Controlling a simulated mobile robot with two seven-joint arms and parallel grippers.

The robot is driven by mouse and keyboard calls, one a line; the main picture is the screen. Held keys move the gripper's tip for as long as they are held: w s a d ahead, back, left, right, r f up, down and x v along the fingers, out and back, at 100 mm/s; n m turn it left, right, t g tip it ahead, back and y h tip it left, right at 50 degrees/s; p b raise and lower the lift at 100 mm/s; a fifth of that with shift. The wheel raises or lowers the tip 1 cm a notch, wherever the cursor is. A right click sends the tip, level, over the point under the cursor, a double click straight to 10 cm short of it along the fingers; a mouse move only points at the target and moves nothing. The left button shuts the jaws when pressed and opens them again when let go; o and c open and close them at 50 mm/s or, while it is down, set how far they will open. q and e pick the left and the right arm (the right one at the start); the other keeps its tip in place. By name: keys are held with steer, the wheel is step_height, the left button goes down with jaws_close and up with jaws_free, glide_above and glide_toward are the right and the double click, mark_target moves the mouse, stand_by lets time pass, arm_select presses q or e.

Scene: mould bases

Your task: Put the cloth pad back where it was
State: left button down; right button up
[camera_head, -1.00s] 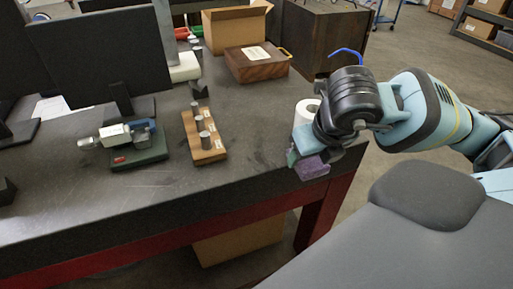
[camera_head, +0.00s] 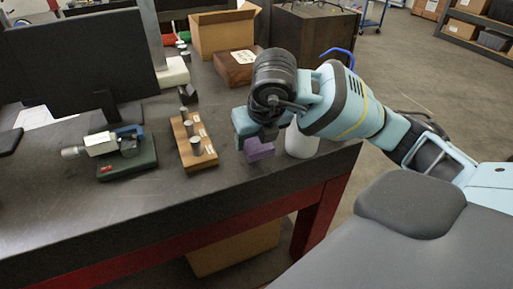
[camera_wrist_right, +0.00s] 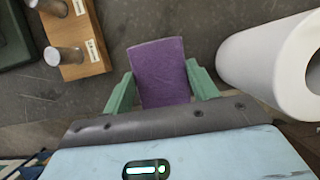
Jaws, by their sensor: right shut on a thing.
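The cloth pad (camera_head: 258,150) is a small purple block. My right gripper (camera_head: 250,143) is shut on it near the front right of the dark bench. In the right wrist view the purple pad (camera_wrist_right: 162,72) sits between the two green fingers (camera_wrist_right: 162,90) and sticks out beyond their tips. I cannot tell whether the pad touches the bench top. My left gripper is not in view.
A white roll (camera_head: 301,142) stands just right of the pad. A wooden block with metal pins (camera_head: 197,154) lies to the left. Further left is a micrometer on a green base (camera_head: 127,163). A brown wooden box (camera_head: 238,68) stands behind. Bare bench lies between block and pad.

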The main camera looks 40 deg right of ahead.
mark_target(258, 145)
steer(key=shift+f, duration=0.45)
step_height(258, 145, down, 2)
steer(key=shift+f, duration=0.3)
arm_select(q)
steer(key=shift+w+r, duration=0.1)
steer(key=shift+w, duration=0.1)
arm_select(e)
steer(key=shift+f, duration=0.2)
steer(key=o, duration=0.9)
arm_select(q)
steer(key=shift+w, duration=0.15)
arm_select(e)
steer(key=shift+o, duration=0.2)
